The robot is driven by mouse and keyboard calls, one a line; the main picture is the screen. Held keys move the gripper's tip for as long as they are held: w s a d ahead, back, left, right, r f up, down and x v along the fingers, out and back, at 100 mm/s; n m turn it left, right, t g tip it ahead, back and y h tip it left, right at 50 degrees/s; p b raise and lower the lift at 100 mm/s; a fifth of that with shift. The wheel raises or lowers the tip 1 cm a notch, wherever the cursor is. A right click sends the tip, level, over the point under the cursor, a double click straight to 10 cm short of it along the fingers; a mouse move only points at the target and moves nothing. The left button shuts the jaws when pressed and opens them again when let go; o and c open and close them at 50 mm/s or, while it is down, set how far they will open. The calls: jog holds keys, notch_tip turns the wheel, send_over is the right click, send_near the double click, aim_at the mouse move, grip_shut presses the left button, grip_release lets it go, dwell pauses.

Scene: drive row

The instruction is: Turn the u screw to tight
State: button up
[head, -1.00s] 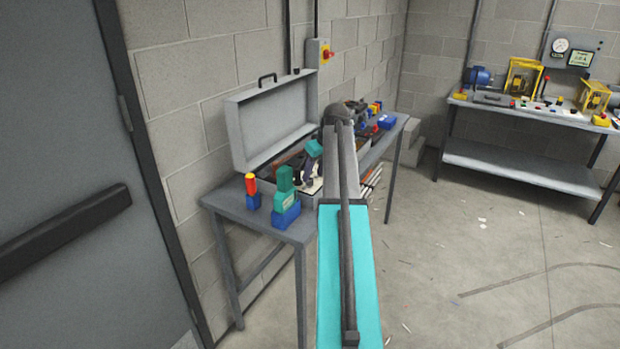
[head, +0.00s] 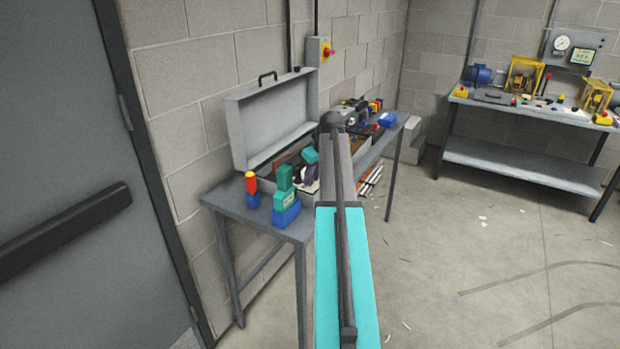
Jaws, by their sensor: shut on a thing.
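My arm reaches from the bottom middle up to a dark joint near the grey workbench (head: 225,205) and hides part of it. A teal piece with a dark and white end shows just left of the arm, over the open case; it seems to be my wrist and gripper (head: 305,176). The fingertips are too small and covered to make out, and so is what they hold. I cannot pick out the u screw for sure. Dark and grey equipment (head: 355,112) stands on the far part of the bench, partly behind my arm.
An open grey case (head: 272,118) stands against the wall. A red and yellow item (head: 251,186) and a teal and blue block (head: 285,208) stand at the near bench end. A second bench (head: 520,175) is at right. The floor between is mostly clear. A door is at left.

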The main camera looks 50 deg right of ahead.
jog(key=shift+c, duration=0.2)
jog(key=shift+w, duration=0.1)
jog(key=shift+m, duration=0.3)
jog(key=m+h, duration=0.1)
jog(key=m, duration=0.1)
jog(key=m+g+h+p, duration=0.1)
jog(key=m, duration=0.2)
jog(key=shift+w+a+r, duration=0.15)
jog(key=shift+w+a, duration=0.05)
jog(key=m+g+h, duration=0.1)
jog(key=m, duration=0.3)
jog(key=shift+w+p, duration=0.15)
jog(key=shift+p, duration=0.15)
jog(key=shift+m+g+h, duration=0.3)
jog(key=shift+m+g, duration=0.5)
jog(key=shift+m, duration=1.4)
